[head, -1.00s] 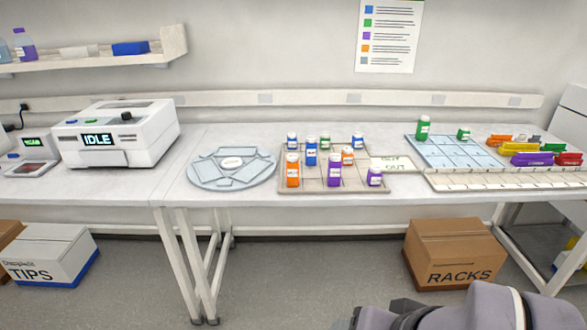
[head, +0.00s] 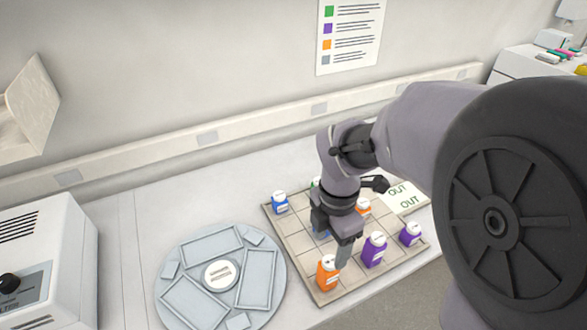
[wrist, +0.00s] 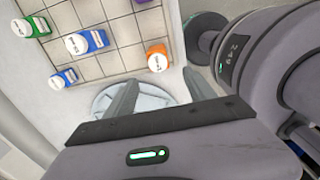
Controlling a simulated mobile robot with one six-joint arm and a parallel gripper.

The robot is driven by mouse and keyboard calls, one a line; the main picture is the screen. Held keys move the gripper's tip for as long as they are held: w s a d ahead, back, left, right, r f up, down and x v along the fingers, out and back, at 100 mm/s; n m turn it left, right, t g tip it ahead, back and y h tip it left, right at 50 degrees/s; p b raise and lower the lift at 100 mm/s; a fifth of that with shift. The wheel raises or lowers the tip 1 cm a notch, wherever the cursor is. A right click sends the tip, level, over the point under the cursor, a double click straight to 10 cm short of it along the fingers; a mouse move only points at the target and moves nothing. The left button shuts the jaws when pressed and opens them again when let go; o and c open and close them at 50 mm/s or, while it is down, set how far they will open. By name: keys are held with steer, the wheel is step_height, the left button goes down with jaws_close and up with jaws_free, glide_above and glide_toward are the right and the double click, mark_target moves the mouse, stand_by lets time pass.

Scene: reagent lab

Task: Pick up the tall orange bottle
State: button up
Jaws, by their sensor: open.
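The tall orange bottle (head: 327,276) with a white cap stands upright at the front left corner of the gridded tray (head: 328,296). My gripper (head: 343,258) is above the tray, and a finger overlaps the right side of this bottle in the head view. In the wrist view the orange bottle (wrist: 158,60) lies just beyond the open, empty fingers (wrist: 160,84), roughly in line with the gap between them. I cannot tell whether a finger touches it. A shorter orange bottle (head: 364,207) stands farther back, partly behind my gripper.
Purple bottles (head: 374,252) (head: 410,234) stand to the right along the tray's front. A blue bottle (head: 280,204) stands at the back left. A tall blue bottle (wrist: 88,42) and a green one (wrist: 33,26) show in the wrist view. A round grey holder (head: 220,310) lies left.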

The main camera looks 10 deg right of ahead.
mark_target(330, 265)
steer(key=f+b, duration=0.1)
steer(key=f, duration=0.2)
steer(key=f+b, duration=0.1)
steer(key=f, duration=0.3)
steer(key=f+b, duration=0.2)
steer(key=f, duration=0.1)
steer(key=shift+s+d+f, duration=0.15)
steer(key=shift+s+d, duration=0.1)
steer(key=shift+d, duration=0.05)
steer(key=f+b, duration=0.1)
steer(key=f, duration=0.1)
steer(key=w+f+b, duration=0.1)
steer(key=f+b, duration=0.1)
steer(key=f, duration=0.1)
steer(key=shift+d+f, duration=0.15)
jaws_close()
steer(key=shift+r, duration=0.2)
